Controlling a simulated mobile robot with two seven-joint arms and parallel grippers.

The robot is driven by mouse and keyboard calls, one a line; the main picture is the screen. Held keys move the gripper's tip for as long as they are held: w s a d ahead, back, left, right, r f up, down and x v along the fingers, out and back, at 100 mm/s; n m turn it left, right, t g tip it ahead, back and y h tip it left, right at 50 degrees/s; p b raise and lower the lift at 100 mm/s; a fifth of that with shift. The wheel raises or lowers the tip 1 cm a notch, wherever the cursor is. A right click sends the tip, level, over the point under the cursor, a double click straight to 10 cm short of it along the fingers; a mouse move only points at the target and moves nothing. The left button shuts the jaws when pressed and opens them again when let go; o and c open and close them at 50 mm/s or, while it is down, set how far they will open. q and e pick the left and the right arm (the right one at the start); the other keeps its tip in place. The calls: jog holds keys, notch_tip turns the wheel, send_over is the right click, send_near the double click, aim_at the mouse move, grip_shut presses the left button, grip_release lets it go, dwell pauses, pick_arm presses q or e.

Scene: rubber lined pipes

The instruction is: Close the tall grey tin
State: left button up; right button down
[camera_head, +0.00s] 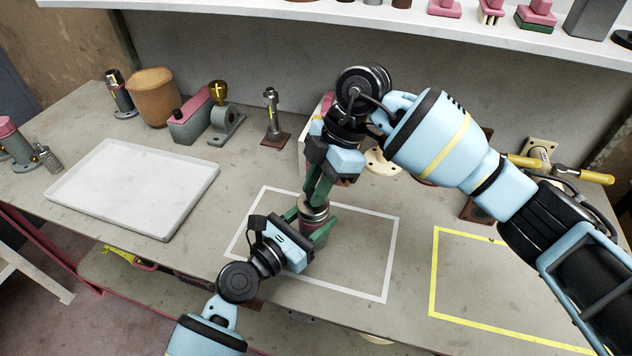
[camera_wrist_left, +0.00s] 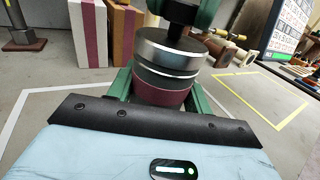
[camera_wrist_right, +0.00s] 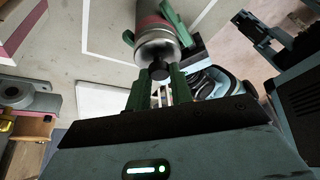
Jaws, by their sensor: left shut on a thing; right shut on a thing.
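The tall grey tin (camera_head: 315,232), with a dark red band, stands upright inside the white outlined square on the bench. My left gripper (camera_head: 308,226) is shut around its sides; the red band (camera_wrist_left: 162,93) shows between the fingers in the left wrist view. The round grey metal lid (camera_wrist_left: 168,50) is at the tin's mouth, roughly in line with it. I cannot tell whether it is fully seated. My right gripper (camera_head: 318,190) comes from above and is shut on the lid's dark knob (camera_wrist_right: 159,71). The knob is mostly hidden in the head view.
A white tray (camera_head: 135,185) lies to the left. A brown pot (camera_head: 153,97), a pink and grey box (camera_head: 190,118) and a bolt on a stand (camera_head: 272,118) are behind. A yellow outlined area (camera_head: 490,290) at right is mostly clear. A shelf (camera_head: 300,12) runs overhead.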

jog(key=shift+f, duration=0.25)
jog(key=c, duration=1.2)
grip_release()
jog(key=shift+o, duration=0.2)
jog(key=v, duration=1.2)
pick_arm(q)
jog(key=o, duration=1.5)
